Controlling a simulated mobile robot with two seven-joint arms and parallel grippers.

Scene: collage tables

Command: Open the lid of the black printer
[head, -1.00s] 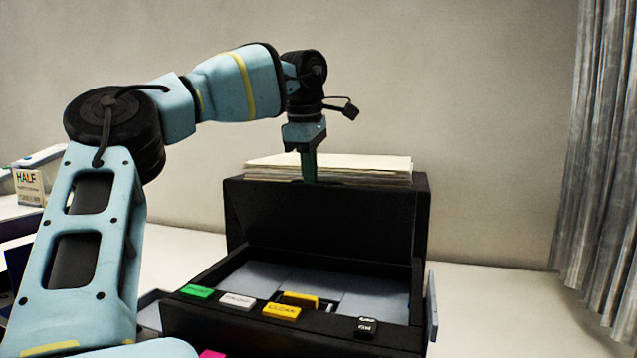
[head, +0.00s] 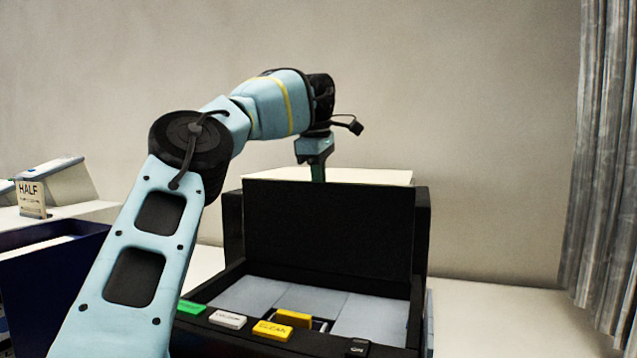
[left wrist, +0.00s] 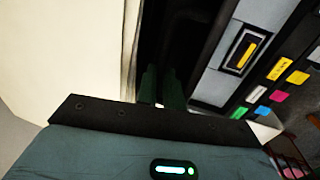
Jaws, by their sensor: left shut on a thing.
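The black printer (head: 232,222) stands on the white table. Its black lid (head: 330,232) is up, standing near upright at the back of the grey interior (head: 255,296). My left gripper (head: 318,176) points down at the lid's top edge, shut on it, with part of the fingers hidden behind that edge. In the left wrist view the green fingers (left wrist: 160,85) sit beside the dark lid, and the grey interior shows at right. My right gripper is not in view.
Green, white and yellow buttons (head: 272,331) line the printer's front edge. A dark blue box (head: 50,275) and a HALF sign (head: 30,197) are at left. The table right of the printer is clear; a grey curtain (head: 605,160) hangs beyond.

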